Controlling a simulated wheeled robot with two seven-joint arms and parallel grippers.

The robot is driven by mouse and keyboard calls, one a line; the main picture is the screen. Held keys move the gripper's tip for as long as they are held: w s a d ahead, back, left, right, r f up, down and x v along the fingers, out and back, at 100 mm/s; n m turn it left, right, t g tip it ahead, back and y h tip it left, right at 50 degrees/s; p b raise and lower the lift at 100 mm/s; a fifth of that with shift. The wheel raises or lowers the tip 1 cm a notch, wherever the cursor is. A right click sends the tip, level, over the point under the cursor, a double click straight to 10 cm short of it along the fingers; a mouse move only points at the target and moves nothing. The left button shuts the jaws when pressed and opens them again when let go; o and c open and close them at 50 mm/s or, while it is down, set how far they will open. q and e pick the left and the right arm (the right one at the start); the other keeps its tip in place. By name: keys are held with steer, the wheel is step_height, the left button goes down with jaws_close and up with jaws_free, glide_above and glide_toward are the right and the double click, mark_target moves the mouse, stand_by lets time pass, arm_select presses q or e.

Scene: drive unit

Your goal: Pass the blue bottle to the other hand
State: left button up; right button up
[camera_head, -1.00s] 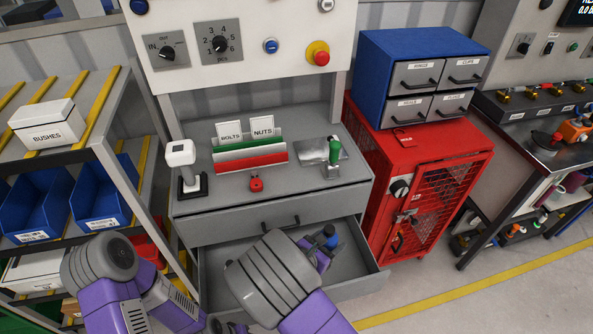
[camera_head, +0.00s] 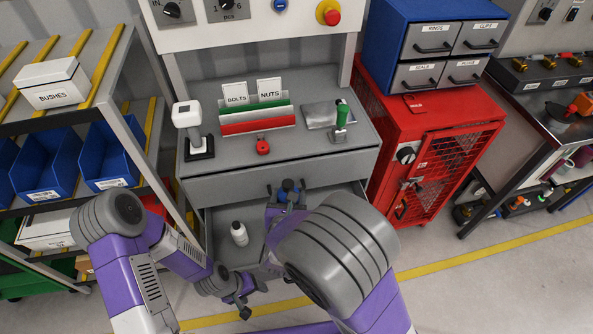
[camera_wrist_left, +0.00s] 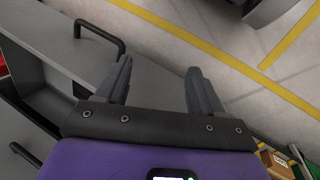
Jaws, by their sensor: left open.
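The blue bottle (camera_head: 290,187) shows as a small dark blue shape in the head view, in front of the upper drawer's face. My right gripper (camera_head: 286,201) is around it and appears shut on it; my own right arm hides part of that area. My left gripper (camera_head: 250,300) is lower in the head view, to the left of and nearer than the bottle, apart from it. In the left wrist view its two fingers (camera_wrist_left: 160,68) are spread with nothing between them. The bottle is not in that wrist view.
The lower drawer (camera_head: 221,222) of the grey workbench is open and holds a white bottle (camera_head: 239,234) with a dark cap. A shelf with blue bins (camera_head: 110,155) stands left, a red cabinet (camera_head: 435,165) right. Free floor (camera_head: 470,285) lies at the front right.

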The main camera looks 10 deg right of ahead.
arm_select(q)
steer(key=w+d+r+n+h, duration=0.1)
steer(key=w+d+r+n, duration=0.1)
steer(key=w+r, duration=0.75)
steer(key=w+d+r+n+g, duration=0.1)
steer(key=w+d+r, duration=0.1)
steer(key=w+r, duration=0.35)
step_height(320, 180, up, 31)
steer(key=m+y, duration=0.3)
steer(key=y, duration=0.2)
glide_above(292, 182)
steer(key=shift+t, duration=0.3)
step_height(292, 182, down, 12)
steer(key=shift+f, duration=0.1)
arm_select(e)
steer(key=shift+r, duration=0.1)
arm_select(q)
steer(key=shift+c, duration=0.2)
